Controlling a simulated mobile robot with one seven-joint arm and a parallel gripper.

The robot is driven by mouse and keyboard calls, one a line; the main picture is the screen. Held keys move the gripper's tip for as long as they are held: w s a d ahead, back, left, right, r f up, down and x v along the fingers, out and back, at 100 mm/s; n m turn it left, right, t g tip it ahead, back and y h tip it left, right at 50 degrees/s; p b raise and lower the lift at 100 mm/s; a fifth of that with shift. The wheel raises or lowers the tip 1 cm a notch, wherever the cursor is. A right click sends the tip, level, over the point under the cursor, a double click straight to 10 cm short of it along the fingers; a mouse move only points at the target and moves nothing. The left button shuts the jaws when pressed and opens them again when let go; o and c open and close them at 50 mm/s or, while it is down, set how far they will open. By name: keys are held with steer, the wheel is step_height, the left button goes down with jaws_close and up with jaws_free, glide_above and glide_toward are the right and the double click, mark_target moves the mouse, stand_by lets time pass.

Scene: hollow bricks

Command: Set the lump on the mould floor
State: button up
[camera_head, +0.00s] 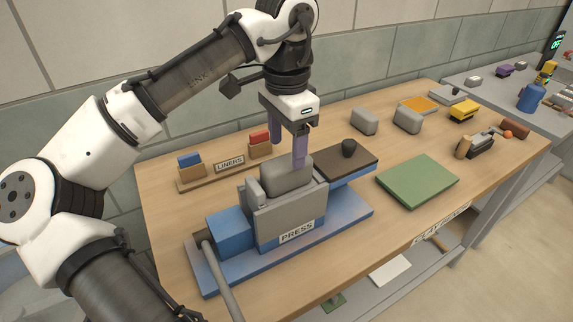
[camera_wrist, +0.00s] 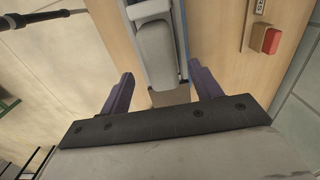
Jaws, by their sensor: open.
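A grey rounded lump (camera_head: 288,174) sits in the top of the press (camera_head: 285,218), inside its grey mould walls; the mould floor is hidden. The lump also shows in the wrist view (camera_wrist: 155,52), between and beyond my fingers. My gripper (camera_head: 288,150) is open, its purple fingers pointing down just above the press. In the wrist view my gripper (camera_wrist: 161,75) has its fingers spread, with nothing between the tips. One finger looks close to the lump in the head view; I cannot tell if it touches.
Two more grey lumps (camera_head: 364,121) (camera_head: 407,119) stand at the table's back. The liners rack (camera_head: 228,164) with blue and red blocks is behind. A lever (camera_head: 222,280) projects in front.

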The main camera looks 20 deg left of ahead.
mark_target(287, 160)
steer(key=shift+r, duration=2.8)
